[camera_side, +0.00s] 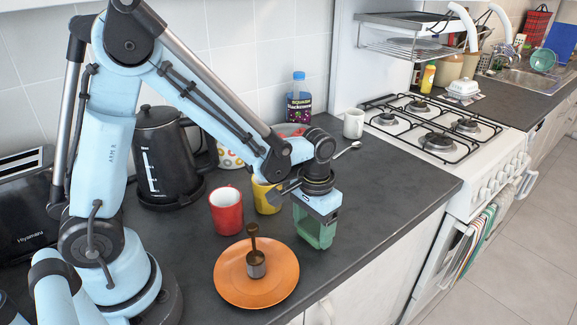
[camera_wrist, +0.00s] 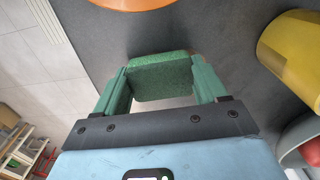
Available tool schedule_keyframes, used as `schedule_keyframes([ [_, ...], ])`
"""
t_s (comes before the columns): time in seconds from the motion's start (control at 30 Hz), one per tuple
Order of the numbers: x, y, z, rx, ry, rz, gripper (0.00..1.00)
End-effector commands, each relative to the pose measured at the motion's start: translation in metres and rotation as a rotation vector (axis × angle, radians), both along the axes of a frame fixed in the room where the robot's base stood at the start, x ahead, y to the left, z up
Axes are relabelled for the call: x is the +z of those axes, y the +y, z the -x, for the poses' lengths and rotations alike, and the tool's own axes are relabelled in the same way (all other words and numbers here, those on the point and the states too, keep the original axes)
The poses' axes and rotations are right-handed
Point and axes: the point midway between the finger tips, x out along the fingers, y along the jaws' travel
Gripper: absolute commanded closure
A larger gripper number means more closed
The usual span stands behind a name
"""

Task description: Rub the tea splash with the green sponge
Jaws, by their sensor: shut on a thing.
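My gripper (camera_side: 317,226) has green fingers and is shut on the green sponge (camera_wrist: 160,75), pointing down near the counter's front edge, to the right of the orange plate. In the wrist view the sponge is a block between the two fingers. In the side view the fingers and sponge blend together, and I cannot tell whether the sponge touches the counter. A thin brownish rim (camera_wrist: 192,57) shows just beyond the sponge in the wrist view. It may be the tea splash, mostly hidden by the sponge. No splash shows clearly in the side view.
The orange plate (camera_side: 228,284) holds a dark metal utensil (camera_side: 255,262). A red mug (camera_side: 226,211) and a yellow cup (camera_side: 264,198) stand behind it. A black kettle (camera_side: 168,158) is at the left, the stove (camera_side: 437,139) at the right. The counter (camera_side: 385,195) right of my gripper is clear.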

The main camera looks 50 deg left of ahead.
Motion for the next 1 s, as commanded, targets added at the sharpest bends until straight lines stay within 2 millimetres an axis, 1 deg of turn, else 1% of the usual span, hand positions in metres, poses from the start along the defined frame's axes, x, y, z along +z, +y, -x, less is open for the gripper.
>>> schedule_keyframes([
  [0.1, -0.009, 0.0, -0.013, 0.001, 0.0, 0.0, 0.53],
  [0.2, -0.004, 0.0, -0.021, 0.001, -0.001, 0.0, 0.53],
  [0.3, -0.009, 0.0, -0.031, 0.001, 0.0, 0.0, 0.53],
  [0.37, -0.005, 0.0, -0.036, 0.002, -0.001, 0.0, 0.53],
  [0.47, -0.009, 0.0, -0.045, 0.002, -0.001, 0.0, 0.53],
  [0.5, -0.005, 0.0, -0.049, 0.002, -0.001, 0.0, 0.53],
  [0.53, -0.005, 0.0, -0.051, 0.002, -0.001, 0.0, 0.53],
  [0.6, -0.009, 0.0, -0.058, 0.001, -0.001, 0.0, 0.53],
  [0.7, -0.005, 0.0, -0.067, 0.001, -0.001, 0.0, 0.53],
  [0.77, -0.009, 0.008, -0.065, 0.003, -0.001, 0.0, 0.53],
  [0.87, -0.007, 0.017, -0.064, 0.004, -0.001, -0.001, 0.53],
  [0.9, -0.009, 0.018, -0.062, 0.001, 0.0, 0.0, 0.53],
  [1.0, -0.007, 0.017, -0.052, 0.0, 0.001, 0.0, 0.53],
])
